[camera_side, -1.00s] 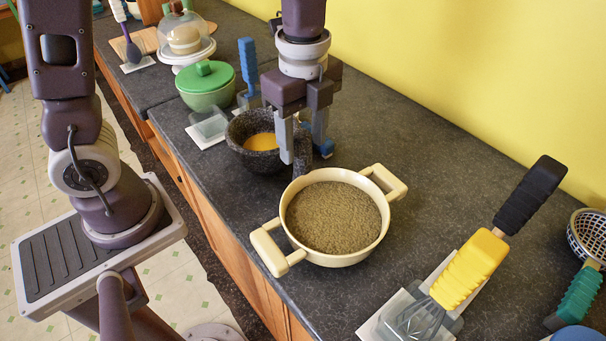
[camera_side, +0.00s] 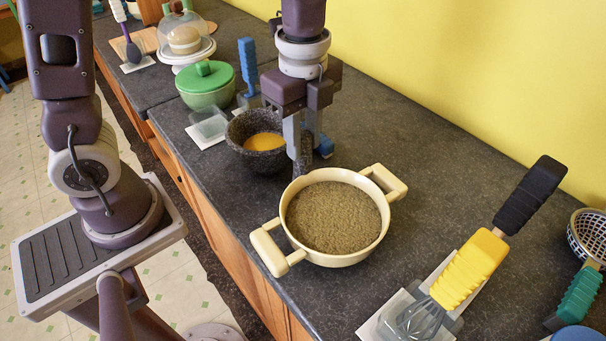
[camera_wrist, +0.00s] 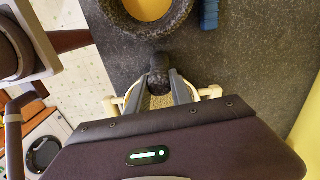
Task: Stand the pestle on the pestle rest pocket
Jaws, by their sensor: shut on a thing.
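The pestle (camera_side: 301,165) is dark speckled stone. It is upright between the mortar and the cream pot, and its lower end is hard to see against the pot. In the wrist view its rounded top (camera_wrist: 159,74) shows between the fingertips. My gripper (camera_side: 303,143) is shut on the pestle, and its fingers also show in the wrist view (camera_wrist: 159,88). What looks like the pestle rest pocket (camera_side: 208,127), a clear grey holder on a white plate, is empty left of the mortar.
The dark stone mortar (camera_side: 251,155) with yellow contents stands close left of my gripper. The two-handled cream pot (camera_side: 294,237) is just in front. A blue object (camera_side: 325,147) lies behind my fingers. A green lidded pot (camera_side: 206,97) and an upright blue-handled tool (camera_side: 248,62) stand beyond.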

